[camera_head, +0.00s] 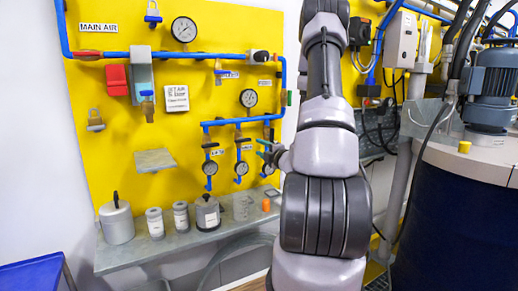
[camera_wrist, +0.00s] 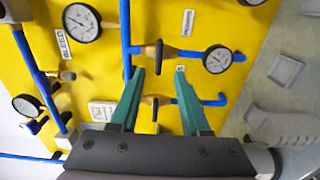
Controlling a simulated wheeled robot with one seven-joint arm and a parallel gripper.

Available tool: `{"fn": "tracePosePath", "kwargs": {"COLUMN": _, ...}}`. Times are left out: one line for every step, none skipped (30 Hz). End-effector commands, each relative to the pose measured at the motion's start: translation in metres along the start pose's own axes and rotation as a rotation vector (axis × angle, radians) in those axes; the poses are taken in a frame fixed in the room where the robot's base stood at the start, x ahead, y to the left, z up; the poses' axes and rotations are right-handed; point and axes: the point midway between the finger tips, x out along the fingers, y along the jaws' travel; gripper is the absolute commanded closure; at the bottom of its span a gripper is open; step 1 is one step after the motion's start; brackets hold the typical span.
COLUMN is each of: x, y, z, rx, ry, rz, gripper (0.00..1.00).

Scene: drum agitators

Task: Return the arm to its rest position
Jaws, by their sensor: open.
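My gripper (camera_head: 261,148) is out in front of the yellow air panel (camera_head: 110,160), near the small gauges at its lower right. Its teal fingers are apart with nothing held between them, as the wrist view (camera_wrist: 160,71) shows. In that view a small valve (camera_wrist: 155,100) on a blue pipe shows between the fingers; I cannot tell how far away it is. My grey arm stretches up through the middle of the head view and hides part of the panel's right side.
A grey shelf (camera_head: 160,254) below the panel bears canisters, including a lidded pot (camera_head: 117,220). A dark blue drum (camera_head: 455,220) with a motor (camera_head: 490,90) stands at the right. A blue surface (camera_head: 35,273) is at lower left. Pipes and gauges (camera_wrist: 217,59) lie close around my fingers.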

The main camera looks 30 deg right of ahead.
Motion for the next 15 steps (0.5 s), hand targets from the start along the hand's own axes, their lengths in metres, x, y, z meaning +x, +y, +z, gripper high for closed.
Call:
{"fn": "tracePosePath", "kwargs": {"x": 0.000, "y": 0.000, "z": 0.000, "rx": 0.000, "ry": 0.000, "rz": 0.000, "gripper": 0.54}}
{"fn": "tracePosePath", "kwargs": {"x": 0.000, "y": 0.000, "z": 0.000, "rx": 0.000, "ry": 0.000, "rz": 0.000, "gripper": 0.54}}
{"fn": "tracePosePath", "kwargs": {"x": 0.000, "y": 0.000, "z": 0.000, "rx": 0.000, "ry": 0.000, "rz": 0.000, "gripper": 0.54}}
{"fn": "tracePosePath", "kwargs": {"x": 0.000, "y": 0.000, "z": 0.000, "rx": 0.000, "ry": 0.000, "rz": 0.000, "gripper": 0.54}}
{"fn": "tracePosePath", "kwargs": {"x": 0.000, "y": 0.000, "z": 0.000, "rx": 0.000, "ry": 0.000, "rz": 0.000, "gripper": 0.54}}
{"fn": "tracePosePath", "kwargs": {"x": 0.000, "y": 0.000, "z": 0.000, "rx": 0.000, "ry": 0.000, "rz": 0.000, "gripper": 0.54}}
{"fn": "tracePosePath", "kwargs": {"x": 0.000, "y": 0.000, "z": 0.000, "rx": 0.000, "ry": 0.000, "rz": 0.000, "gripper": 0.54}}
{"fn": "tracePosePath", "kwargs": {"x": 0.000, "y": 0.000, "z": 0.000, "rx": 0.000, "ry": 0.000, "rz": 0.000, "gripper": 0.54}}
{"fn": "tracePosePath", "kwargs": {"x": 0.000, "y": 0.000, "z": 0.000, "rx": 0.000, "ry": 0.000, "rz": 0.000, "gripper": 0.54}}
{"fn": "tracePosePath", "kwargs": {"x": 0.001, "y": 0.000, "z": 0.000, "rx": -0.001, "ry": 0.001, "rz": 0.000, "gripper": 0.54}}
{"fn": "tracePosePath", "kwargs": {"x": 0.001, "y": 0.001, "z": -0.002, "rx": -0.004, "ry": 0.006, "rz": 0.001, "gripper": 0.54}}
{"fn": "tracePosePath", "kwargs": {"x": 0.002, "y": 0.004, "z": -0.005, "rx": -0.016, "ry": 0.020, "rz": 0.004, "gripper": 0.54}}
{"fn": "tracePosePath", "kwargs": {"x": 0.003, "y": 0.007, "z": -0.010, "rx": -0.030, "ry": 0.037, "rz": 0.007, "gripper": 0.54}}
{"fn": "tracePosePath", "kwargs": {"x": 0.004, "y": 0.013, "z": -0.017, "rx": -0.052, "ry": 0.063, "rz": 0.013, "gripper": 0.54}}
{"fn": "tracePosePath", "kwargs": {"x": 0.005, "y": 0.021, "z": -0.029, "rx": -0.095, "ry": 0.110, "rz": 0.023, "gripper": 0.54}}
